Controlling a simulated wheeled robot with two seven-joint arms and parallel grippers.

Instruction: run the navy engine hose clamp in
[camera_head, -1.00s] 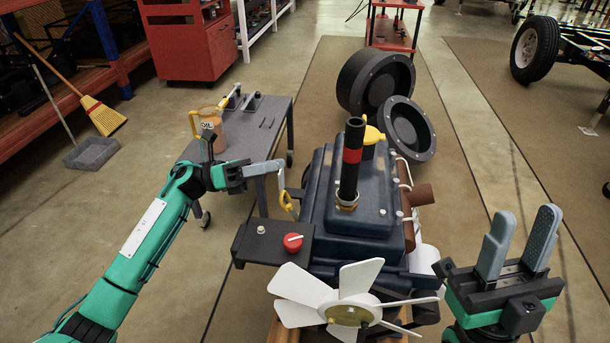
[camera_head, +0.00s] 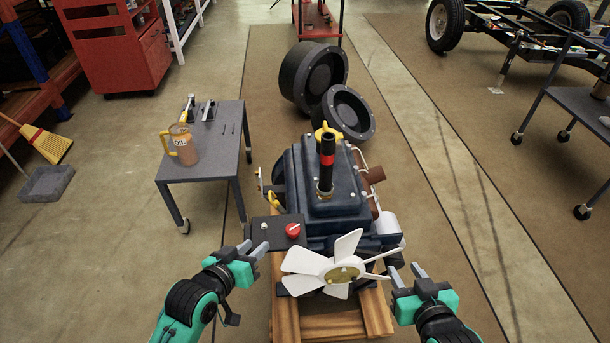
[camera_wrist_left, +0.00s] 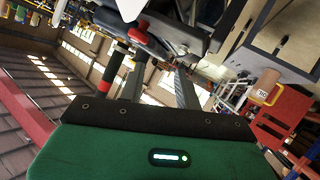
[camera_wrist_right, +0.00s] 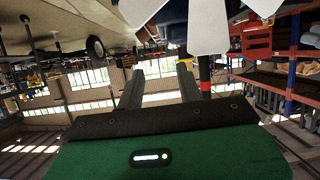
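The navy engine (camera_head: 295,177) stands on a wooden stand, with a white fan at its front. A black upright hose (camera_head: 326,174) with a red band rises from its top. A small brass-coloured clamp (camera_head: 325,193) sits around the hose's foot; its screw is too small to make out. My left gripper (camera_head: 254,249) is at the engine's front left, apart from it. Its fingers stand apart and empty in the left wrist view (camera_wrist_left: 158,88). My right gripper (camera_head: 407,271) is right of the fan, open and empty; its spread fingers show in the right wrist view (camera_wrist_right: 158,87).
A red knob (camera_head: 293,230) sits on a dark plate at the engine's front left, near a yellow-handled part (camera_head: 273,200). A grey cart (camera_head: 215,153) with an oil jug (camera_head: 183,146) stands to the left. Dark wheels (camera_head: 348,115) lie behind the engine.

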